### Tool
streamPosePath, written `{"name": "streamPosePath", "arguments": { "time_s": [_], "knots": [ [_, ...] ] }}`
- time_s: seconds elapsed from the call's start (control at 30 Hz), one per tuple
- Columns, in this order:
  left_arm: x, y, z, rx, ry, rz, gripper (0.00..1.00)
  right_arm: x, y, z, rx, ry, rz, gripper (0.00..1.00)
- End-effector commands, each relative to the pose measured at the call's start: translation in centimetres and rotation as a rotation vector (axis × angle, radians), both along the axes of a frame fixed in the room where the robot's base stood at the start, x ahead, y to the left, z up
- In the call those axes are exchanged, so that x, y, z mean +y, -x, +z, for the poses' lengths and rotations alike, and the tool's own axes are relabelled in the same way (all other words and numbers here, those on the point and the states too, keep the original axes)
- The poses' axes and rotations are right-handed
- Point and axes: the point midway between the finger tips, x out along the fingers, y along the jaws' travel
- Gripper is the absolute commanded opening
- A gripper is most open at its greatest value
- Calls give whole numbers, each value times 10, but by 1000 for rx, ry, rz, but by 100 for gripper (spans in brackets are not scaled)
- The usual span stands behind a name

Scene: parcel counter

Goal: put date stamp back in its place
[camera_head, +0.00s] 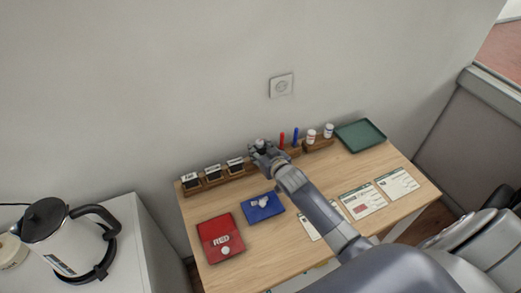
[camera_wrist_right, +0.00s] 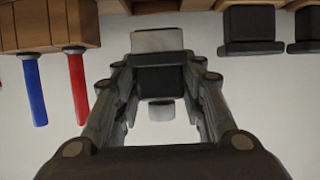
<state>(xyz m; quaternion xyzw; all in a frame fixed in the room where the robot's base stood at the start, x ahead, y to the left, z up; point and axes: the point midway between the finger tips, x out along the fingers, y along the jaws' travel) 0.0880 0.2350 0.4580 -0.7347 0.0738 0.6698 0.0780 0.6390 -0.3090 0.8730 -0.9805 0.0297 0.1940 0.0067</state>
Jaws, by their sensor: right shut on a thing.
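My right gripper (camera_head: 264,153) is at the back of the wooden table, at the middle of a long wooden rack (camera_head: 222,178). It is shut on the date stamp, a dark block (camera_wrist_right: 160,80) with a pale grey end, held between the fingers in the right wrist view. In the head view the gripper mostly hides this stamp. I cannot tell whether the stamp touches the rack. Several labelled stamps, such as one black-and-white stamp (camera_head: 235,164), stand in the rack just left of the gripper. My left gripper is not in view.
A red pen (camera_head: 282,139), a blue pen (camera_head: 295,137) and white bottles (camera_head: 311,137) stand right of the gripper. A green tray (camera_head: 360,151) is at the right. A red pad (camera_head: 220,238), a blue pad (camera_head: 262,207) and printed cards (camera_head: 362,200) lie in front.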

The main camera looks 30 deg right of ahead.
Motion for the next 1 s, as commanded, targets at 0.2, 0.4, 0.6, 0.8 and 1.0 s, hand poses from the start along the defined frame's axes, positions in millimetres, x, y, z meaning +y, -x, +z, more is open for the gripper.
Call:
{"name": "streamPosePath", "arguments": {
  "time_s": [0.2, 0.4, 0.6, 0.8, 1.0],
  "knots": [
    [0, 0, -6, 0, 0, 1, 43, 0, -1, -7, -2, 0, 0, 0],
    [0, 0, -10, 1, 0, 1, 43, 0, 0, -13, -1, 0, 0, 0],
    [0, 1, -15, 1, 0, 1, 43, 0, 0, -19, -1, 0, 0, 0],
    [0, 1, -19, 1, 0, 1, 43, 0, -1, -25, -2, 0, 0, 0],
    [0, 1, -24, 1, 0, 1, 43, 0, -1, -31, -3, 0, 0, 0]
  ]
}}
